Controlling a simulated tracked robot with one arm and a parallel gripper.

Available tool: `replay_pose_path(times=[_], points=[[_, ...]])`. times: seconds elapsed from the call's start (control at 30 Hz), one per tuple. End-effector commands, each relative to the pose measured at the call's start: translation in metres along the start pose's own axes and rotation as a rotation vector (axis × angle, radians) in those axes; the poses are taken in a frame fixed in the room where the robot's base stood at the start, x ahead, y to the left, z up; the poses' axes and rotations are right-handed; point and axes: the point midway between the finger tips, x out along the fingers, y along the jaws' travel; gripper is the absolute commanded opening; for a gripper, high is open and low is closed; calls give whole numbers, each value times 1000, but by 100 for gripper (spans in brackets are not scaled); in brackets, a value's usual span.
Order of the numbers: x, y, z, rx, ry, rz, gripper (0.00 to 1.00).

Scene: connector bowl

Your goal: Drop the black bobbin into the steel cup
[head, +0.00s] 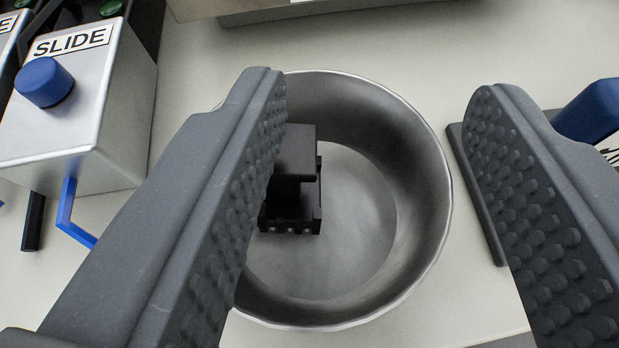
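The steel cup (425,200) is a round, wide metal bowl on the pale table, below and between my fingers. A boxy black part with a stepped top and small slots along its near edge, which I take for the black bobbin (297,160), shows inside the cup's outline, left of centre. Its left side is hidden behind my left finger, and I cannot tell whether they touch. It appears to be down in the cup. My gripper (375,95) is open, its studded fingers wide apart, with the right finger clear of the black part.
A silver box marked SLIDE with a blue knob (44,82) stands at the left. A blue bent piece (70,215) and a small black bar (34,222) lie beside it. A blue object (592,110) is at the right edge.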

Motion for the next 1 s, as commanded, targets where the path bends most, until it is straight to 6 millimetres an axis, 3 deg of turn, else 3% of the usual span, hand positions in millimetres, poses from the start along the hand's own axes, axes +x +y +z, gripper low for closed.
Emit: replay_pose_path(times=[0.27, 0.8, 1.0], points=[[-16, 0, -2, 0, 2, -1, 46], [-104, -1, -1, -1, 0, -2, 46], [-121, -1, 1, -2, 5, -1, 46]])
